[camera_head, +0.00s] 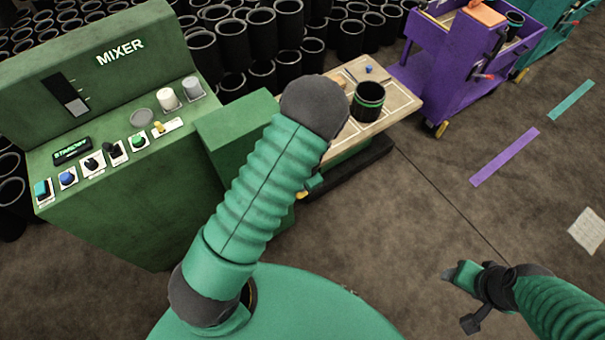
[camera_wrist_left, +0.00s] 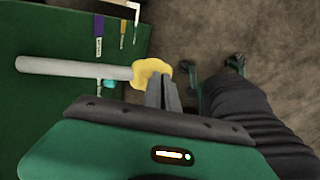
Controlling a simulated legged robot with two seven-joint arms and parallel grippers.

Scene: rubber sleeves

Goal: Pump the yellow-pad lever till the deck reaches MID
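The lever is a grey bar (camera_wrist_left: 75,67) with a yellow pad (camera_wrist_left: 150,72) at its end, in the left wrist view, on the green side of a lift. My left gripper's fingers (camera_wrist_left: 162,92) are shut side by side at the pad's edge; I cannot tell whether they press on it. In the head view my left arm hides most of the lever; a bit of yellow (camera_head: 302,194) shows. The wooden deck (camera_head: 402,101) carries a black sleeve with green bands (camera_head: 368,101). My right gripper (camera_head: 459,298) is open and empty over the floor.
A green mixer console (camera_head: 130,190) with buttons stands left of the lift. A purple cart (camera_head: 450,60) stands at the back right. Purple and orange marks (camera_wrist_left: 98,26) line the lift's side; their lettering is too small to read. The right floor is mostly clear.

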